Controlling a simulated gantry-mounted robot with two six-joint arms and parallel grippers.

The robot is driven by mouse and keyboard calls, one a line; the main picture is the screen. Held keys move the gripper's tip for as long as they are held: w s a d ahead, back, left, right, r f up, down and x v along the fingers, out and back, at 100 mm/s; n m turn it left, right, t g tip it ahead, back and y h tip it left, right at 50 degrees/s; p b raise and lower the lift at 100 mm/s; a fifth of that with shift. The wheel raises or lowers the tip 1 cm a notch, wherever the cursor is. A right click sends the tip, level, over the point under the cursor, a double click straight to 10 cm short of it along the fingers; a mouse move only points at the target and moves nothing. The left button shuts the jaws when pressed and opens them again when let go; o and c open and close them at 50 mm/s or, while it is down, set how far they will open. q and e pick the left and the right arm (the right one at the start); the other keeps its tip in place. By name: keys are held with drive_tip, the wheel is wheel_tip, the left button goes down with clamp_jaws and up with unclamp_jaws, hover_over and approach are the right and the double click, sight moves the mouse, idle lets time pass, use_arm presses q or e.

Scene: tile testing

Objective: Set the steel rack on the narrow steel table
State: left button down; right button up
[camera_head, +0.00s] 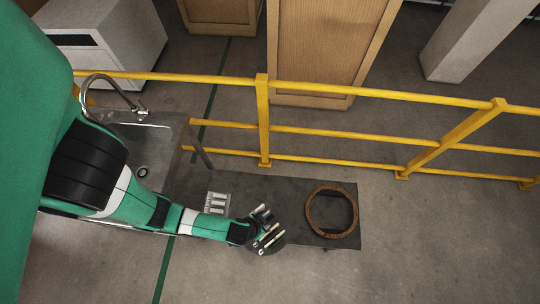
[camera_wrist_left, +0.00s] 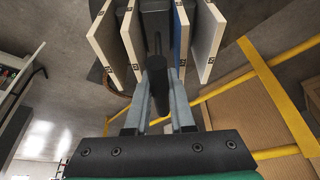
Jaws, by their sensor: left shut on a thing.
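My left gripper (camera_head: 252,228) reaches in from the left, over the front edge of a narrow dark grey table (camera_head: 288,192), which I take for the steel table. It is shut on the dark upright handle of the rack (camera_head: 278,244). In the left wrist view the fingers (camera_wrist_left: 157,72) close around that handle (camera_wrist_left: 159,92). Several thin pale tiles (camera_wrist_left: 131,42) and one blue-faced tile (camera_wrist_left: 181,40) stand in the rack on both sides of the handle. I cannot tell whether the rack touches the table. My right gripper is not in view.
A rusty brown ring (camera_head: 332,234) lies on the table's right end. A small silver slotted piece (camera_head: 217,203) lies left of the gripper. A steel sink (camera_head: 150,150) stands at the left. A yellow railing (camera_head: 330,132) runs behind the table. Wooden crates (camera_head: 325,45) stand beyond it.

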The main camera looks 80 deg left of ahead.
use_arm(q)
drive_tip(key=w+a+f+b, duration=0.1)
drive_tip(key=a+b, duration=0.1)
drive_tip(key=w+a+f+b, duration=0.1)
drive_tip(key=a+f+b, duration=0.1)
drive_tip(key=a, duration=0.1)
drive_tip(key=w+a+f+b, duration=0.1)
drive_tip(key=w+a+b, duration=0.1)
drive_tip(key=a, duration=0.1)
drive_tip(key=shift+f, duration=0.15)
drive_tip(key=w+a+f+b, duration=0.2)
drive_tip(key=a+f+b, duration=0.2)
drive_tip(key=f+b, duration=0.3)
drive_tip(key=shift+a+f, duration=0.25)
drive_tip(key=shift+f, duration=0.45)
drive_tip(key=shift+f, duration=0.2)
drive_tip(key=c, duration=0.8)
unclamp_jaws()
drive_tip(key=shift+o, duration=0.2)
